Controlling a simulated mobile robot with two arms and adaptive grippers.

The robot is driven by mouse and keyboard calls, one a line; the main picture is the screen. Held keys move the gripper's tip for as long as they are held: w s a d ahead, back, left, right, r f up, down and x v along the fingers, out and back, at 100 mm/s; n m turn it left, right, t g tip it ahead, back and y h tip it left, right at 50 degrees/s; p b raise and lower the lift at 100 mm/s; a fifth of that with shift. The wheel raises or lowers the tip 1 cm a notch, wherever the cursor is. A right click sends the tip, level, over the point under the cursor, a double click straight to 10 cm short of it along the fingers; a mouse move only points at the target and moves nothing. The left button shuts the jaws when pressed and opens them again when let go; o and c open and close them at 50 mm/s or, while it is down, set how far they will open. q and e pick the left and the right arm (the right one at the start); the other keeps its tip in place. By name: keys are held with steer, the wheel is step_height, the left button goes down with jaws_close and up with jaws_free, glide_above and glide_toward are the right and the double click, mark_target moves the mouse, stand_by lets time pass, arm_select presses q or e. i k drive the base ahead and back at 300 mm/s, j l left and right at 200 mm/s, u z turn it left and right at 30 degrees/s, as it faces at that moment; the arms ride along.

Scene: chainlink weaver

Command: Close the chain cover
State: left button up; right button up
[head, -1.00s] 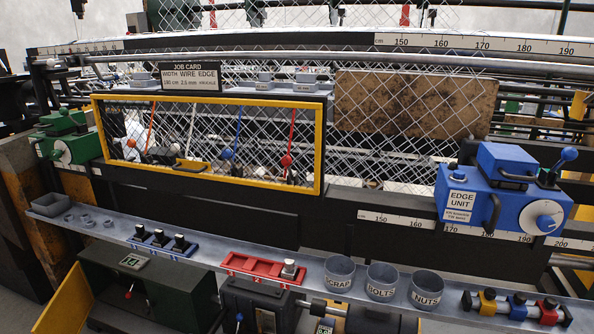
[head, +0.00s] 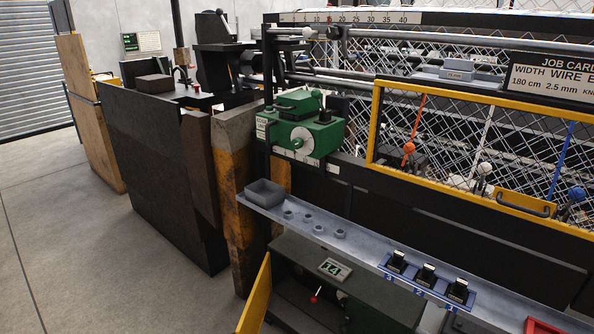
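A yellow panel (head: 256,298) stands swung open at the left end of a dark cabinet (head: 385,298) under the shelf; it looks like the chain cover, though no label shows on it. Its lower part is cut off by the bottom edge of the view. The cabinet's front is open and dark inside, with a red-knobbed lever (head: 315,296) in it. A yellow-framed mesh guard (head: 374,125) with a black handle (head: 522,203) sits higher up and looks shut. Neither of my grippers is in view.
A grey shelf (head: 360,249) with a grey bin (head: 264,193) and blue-based switches (head: 427,276) juts out above the cabinet. A green unit (head: 300,125) sits above the shelf's left end. A wooden post (head: 237,155) stands beside it. Open floor (head: 100,255) lies at the left.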

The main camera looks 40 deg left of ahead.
mark_target(251, 318)
steer(key=j, duration=3)
